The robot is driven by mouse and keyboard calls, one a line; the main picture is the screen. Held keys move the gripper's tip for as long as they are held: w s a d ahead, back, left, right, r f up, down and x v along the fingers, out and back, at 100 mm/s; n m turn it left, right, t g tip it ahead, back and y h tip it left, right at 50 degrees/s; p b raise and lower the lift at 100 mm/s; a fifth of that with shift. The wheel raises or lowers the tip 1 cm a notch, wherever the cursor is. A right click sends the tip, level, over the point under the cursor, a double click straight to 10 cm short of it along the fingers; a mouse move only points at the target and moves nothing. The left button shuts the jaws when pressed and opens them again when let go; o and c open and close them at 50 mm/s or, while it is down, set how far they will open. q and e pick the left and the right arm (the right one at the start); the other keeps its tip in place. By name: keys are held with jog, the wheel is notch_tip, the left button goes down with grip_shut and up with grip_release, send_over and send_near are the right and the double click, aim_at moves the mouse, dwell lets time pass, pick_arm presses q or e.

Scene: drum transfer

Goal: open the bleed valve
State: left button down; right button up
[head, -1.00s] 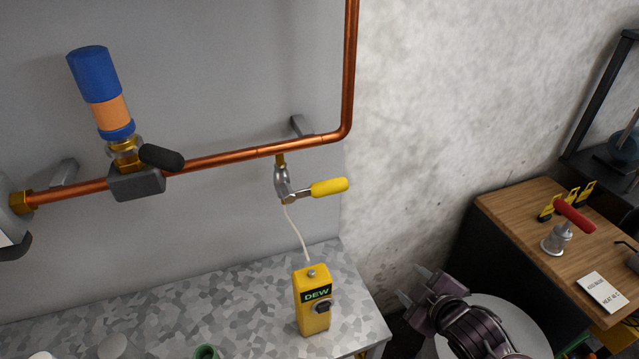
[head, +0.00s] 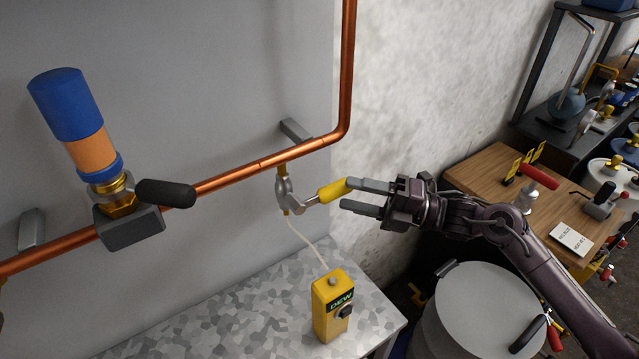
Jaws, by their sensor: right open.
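The bleed valve (head: 284,188) is a small metal valve hanging under the copper pipe (head: 262,165). Its yellow-sleeved lever (head: 332,191) points right and slightly up. My right gripper (head: 352,194) is open at the lever's right end. Its upper finger is at the tip of the yellow sleeve and its lower finger lies just below and to the right. I cannot tell whether a finger touches the sleeve. A thin white tube runs from the valve down to the yellow DEW meter (head: 331,307) on the speckled bench. My left gripper is not in view.
A larger valve with a black handle (head: 165,193) and a blue and orange cylinder (head: 76,118) sits on the pipe at left. A grey drum (head: 478,308) stands below my right arm. A wooden bench (head: 482,182) with tools is at right.

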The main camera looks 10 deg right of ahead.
aim_at(326, 189)
jog(key=p+x, duration=0.1)
jog(key=x, duration=0.2)
jog(key=shift+w+a+r, duration=0.15)
jog(key=shift+r, duration=0.1)
jog(key=shift+p+x, duration=0.3)
jog(key=shift+x, duration=0.8)
jog(key=shift+a+f, duration=0.2)
jog(key=shift+a, duration=0.05)
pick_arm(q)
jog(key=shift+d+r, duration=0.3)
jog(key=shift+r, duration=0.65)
pick_arm(e)
grip_shut()
